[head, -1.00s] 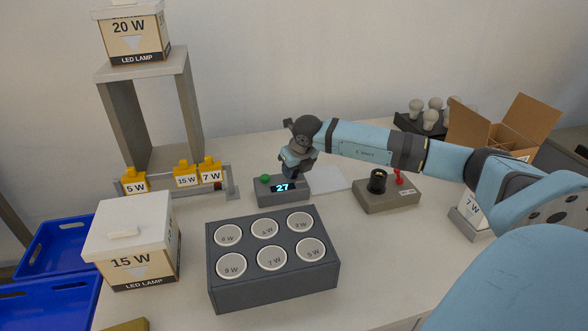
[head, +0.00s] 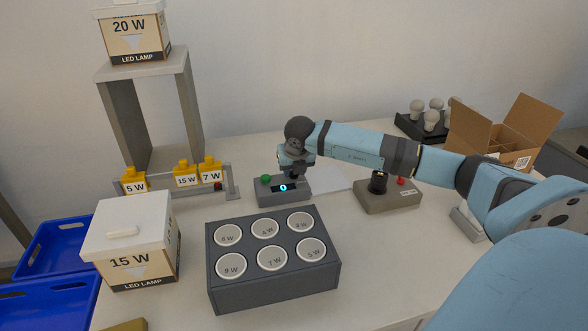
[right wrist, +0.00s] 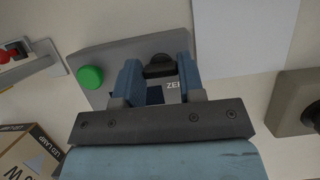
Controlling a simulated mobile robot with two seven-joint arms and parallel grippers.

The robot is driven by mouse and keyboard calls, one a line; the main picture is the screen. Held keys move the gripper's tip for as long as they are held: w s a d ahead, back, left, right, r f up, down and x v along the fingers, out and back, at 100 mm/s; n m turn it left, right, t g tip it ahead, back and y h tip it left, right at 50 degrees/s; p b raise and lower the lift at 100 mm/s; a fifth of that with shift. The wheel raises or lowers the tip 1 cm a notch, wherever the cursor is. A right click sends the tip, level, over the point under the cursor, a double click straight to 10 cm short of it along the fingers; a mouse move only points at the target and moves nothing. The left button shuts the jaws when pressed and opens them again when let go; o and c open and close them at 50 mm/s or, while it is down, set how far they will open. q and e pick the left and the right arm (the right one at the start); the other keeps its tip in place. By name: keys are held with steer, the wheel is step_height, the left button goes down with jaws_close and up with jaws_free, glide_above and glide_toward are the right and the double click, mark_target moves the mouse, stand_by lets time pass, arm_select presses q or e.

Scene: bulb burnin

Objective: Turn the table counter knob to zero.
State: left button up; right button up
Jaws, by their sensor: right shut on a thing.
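The table counter (head: 270,199) is a grey box in the middle of the table. Its display (head: 283,188) reads 0 in the head view. A green button (head: 265,178) is on its left side; it also shows in the right wrist view (right wrist: 90,77). The dark knob (right wrist: 158,66) sits between my right gripper's fingers (right wrist: 158,78), beside lettering that starts "ZE". My right gripper (head: 294,172) points down over the counter's right part and is shut on the knob. In the head view the gripper mostly hides the knob. My left gripper is not in view.
A dark block with several labelled round holders (head: 325,275) stands in front of the counter. A lamp socket box (head: 388,202) with a red switch stands to its right. A 15 W carton (head: 130,240) and a shelf (head: 150,70) stand left. A white sheet (head: 330,180) lies behind.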

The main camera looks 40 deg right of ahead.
steer(key=o, duration=0.9)
steer(key=shift+o, duration=0.2)
steer(key=p+v, duration=0.1)
steer(key=v, duration=1.3)
steer(key=shift+s+f, duration=0.1)
steer(key=shift+f, duration=0.05)
